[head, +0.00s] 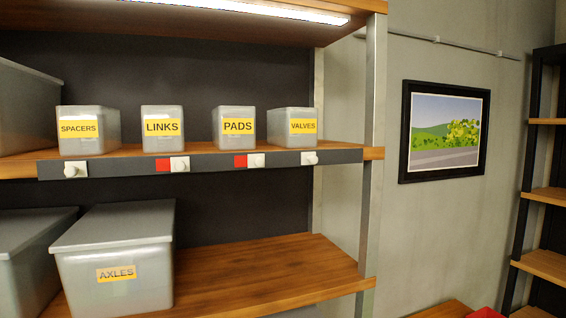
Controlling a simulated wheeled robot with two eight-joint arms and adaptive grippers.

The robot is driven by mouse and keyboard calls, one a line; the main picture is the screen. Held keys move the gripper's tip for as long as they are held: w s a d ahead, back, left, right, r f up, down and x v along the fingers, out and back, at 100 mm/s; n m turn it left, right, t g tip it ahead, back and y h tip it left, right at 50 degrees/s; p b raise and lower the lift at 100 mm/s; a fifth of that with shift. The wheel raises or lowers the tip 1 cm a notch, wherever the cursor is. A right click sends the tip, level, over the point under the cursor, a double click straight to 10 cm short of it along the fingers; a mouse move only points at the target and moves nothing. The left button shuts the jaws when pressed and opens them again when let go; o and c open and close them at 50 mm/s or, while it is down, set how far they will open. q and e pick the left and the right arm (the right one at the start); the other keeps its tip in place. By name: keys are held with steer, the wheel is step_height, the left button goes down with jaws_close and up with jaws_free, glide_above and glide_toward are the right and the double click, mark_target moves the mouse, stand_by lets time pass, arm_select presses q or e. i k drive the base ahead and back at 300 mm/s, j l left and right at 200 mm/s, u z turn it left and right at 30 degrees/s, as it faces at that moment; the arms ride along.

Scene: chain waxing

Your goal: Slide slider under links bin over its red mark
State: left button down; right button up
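The links bin (162,132) is a grey bin with a yellow LINKS label, on the upper shelf between the spacers and pads bins. Below it on the dark rail (215,161) is a white slider (180,164) with a round knob. The red mark (163,166) shows on the rail just left of this slider, beside it and uncovered where visible. Whether the slider hides part of the mark cannot be told. Neither gripper is in view.
White sliders also sit under the spacers bin (90,130), the pads bin (234,127) and the valves bin (292,122). Another red mark (240,161) shows left of the pads slider. The axles bin (115,260) stands on the lower shelf (265,270), whose right part is clear.

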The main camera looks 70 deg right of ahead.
mark_target(178, 164)
steer(key=z, duration=2.1)
steer(key=i+j+u, duration=0.1)
steer(key=u, duration=0.15)
steer(key=j+z, duration=0.4)
steer(key=j, duration=0.25)
